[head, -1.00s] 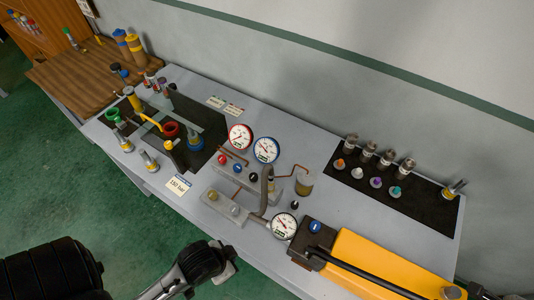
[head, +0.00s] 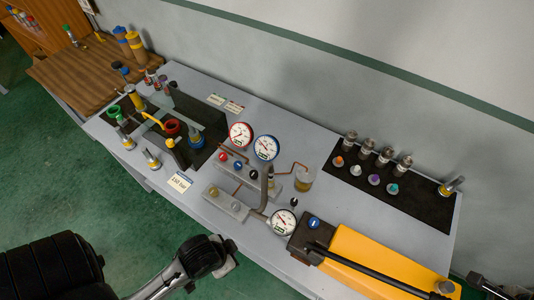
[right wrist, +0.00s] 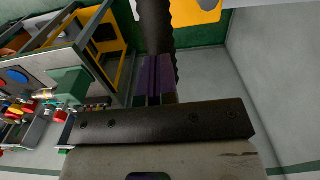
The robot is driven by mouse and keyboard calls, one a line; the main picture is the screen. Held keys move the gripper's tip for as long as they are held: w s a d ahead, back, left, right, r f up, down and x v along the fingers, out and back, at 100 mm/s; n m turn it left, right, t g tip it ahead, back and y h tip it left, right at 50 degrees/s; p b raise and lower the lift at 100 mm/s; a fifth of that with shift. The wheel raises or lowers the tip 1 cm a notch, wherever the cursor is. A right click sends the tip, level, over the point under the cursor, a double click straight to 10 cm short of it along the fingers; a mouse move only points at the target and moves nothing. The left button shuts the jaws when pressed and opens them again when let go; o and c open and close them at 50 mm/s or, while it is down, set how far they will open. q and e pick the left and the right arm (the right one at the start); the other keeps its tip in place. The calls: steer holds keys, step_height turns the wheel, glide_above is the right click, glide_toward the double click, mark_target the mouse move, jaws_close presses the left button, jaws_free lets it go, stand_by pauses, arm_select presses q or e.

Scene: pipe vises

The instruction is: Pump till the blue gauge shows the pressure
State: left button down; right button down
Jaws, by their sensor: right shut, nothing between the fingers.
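The blue-rimmed gauge (head: 265,148) stands mid-bench beside the red-rimmed gauge (head: 241,135); its needle is too small to read. A card (head: 180,182) appears to read 150 bar. The yellow hand pump (head: 375,260) lies at the front right, with a black lever (head: 365,270) along it and a white gauge (head: 284,222) at its head. My right gripper (head: 495,288) is at the bottom right, beyond the pump's end. In the right wrist view its fingers (right wrist: 154,78) are shut and empty, near a black ribbed grip (right wrist: 157,25). My left wrist (head: 208,258) is before the bench; its fingers are indistinct.
A valve block (head: 238,172) with coloured knobs and copper pipes stands below the gauges. A black mat (head: 420,202) with several fittings lies at the right. Vises and pipe parts crowd the left.

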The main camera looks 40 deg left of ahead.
steer(key=shift+w+d+f+b, duration=0.1)
steer(key=shift+d+f+b, duration=0.05)
steer(key=shift+f+b, duration=0.55)
steer(key=shift+d+f+b, duration=0.15)
steer(key=shift+f+b, duration=0.4)
steer(key=shift+f, duration=0.15)
steer(key=f+b, duration=0.1)
steer(key=d+f+b, duration=0.1)
steer(key=f+b, duration=0.1)
steer(key=shift+w+f, duration=0.1)
steer(key=shift+f, duration=0.15)
steer(key=shift+f+b, duration=0.25)
steer(key=shift+b, duration=0.05)
steer(key=f+b, duration=0.2)
steer(key=d+f+b, duration=0.1)
steer(key=f, duration=0.1)
steer(key=shift+w+b, duration=0.1)
steer(key=shift+b, duration=0.25)
